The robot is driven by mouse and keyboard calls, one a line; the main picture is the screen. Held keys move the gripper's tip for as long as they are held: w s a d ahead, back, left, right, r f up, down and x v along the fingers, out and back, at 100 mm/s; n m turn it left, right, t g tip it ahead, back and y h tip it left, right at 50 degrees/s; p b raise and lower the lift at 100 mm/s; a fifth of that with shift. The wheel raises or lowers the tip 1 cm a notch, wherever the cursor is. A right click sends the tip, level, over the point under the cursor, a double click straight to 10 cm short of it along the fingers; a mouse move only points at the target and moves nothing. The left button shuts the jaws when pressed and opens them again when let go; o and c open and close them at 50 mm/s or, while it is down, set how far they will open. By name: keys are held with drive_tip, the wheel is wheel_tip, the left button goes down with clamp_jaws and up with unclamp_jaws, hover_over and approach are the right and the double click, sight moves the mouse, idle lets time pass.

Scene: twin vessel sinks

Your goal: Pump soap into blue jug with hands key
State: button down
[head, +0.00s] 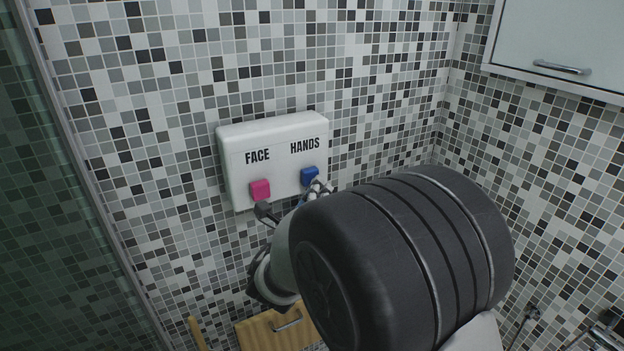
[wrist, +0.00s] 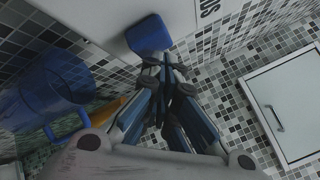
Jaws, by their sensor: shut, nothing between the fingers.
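A white wall dispenser (head: 278,176) carries a pink key under FACE (head: 260,190) and a blue key under HANDS (head: 310,176). The blue key also shows at the top of the wrist view (wrist: 148,36). My gripper (wrist: 168,62) is shut and empty, its tips close to the blue key; whether they touch it I cannot tell. In the head view the gripper (head: 319,188) shows just below the key, mostly hidden by my arm. A see-through blue jug (wrist: 42,85) with a handle is at the left of the wrist view. I cannot make out the jug in the head view.
A white cabinet with a metal handle (head: 560,45) is on the right wall, also in the wrist view (wrist: 292,112). A wooden front with a handle (head: 268,332) is below the dispenser. A dark glass panel (head: 50,200) stands at the left.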

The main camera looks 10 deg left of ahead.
drive_tip(key=shift+s+d, duration=0.25)
drive_tip(key=shift+s, duration=0.1)
drive_tip(key=shift+s, duration=0.1)
drive_tip(key=s+d, duration=0.1)
drive_tip(key=s, duration=0.1)
drive_tip(key=s+d, duration=0.1)
drive_tip(key=s, duration=0.1)
drive_tip(key=shift+d, duration=0.4)
idle(0.4)
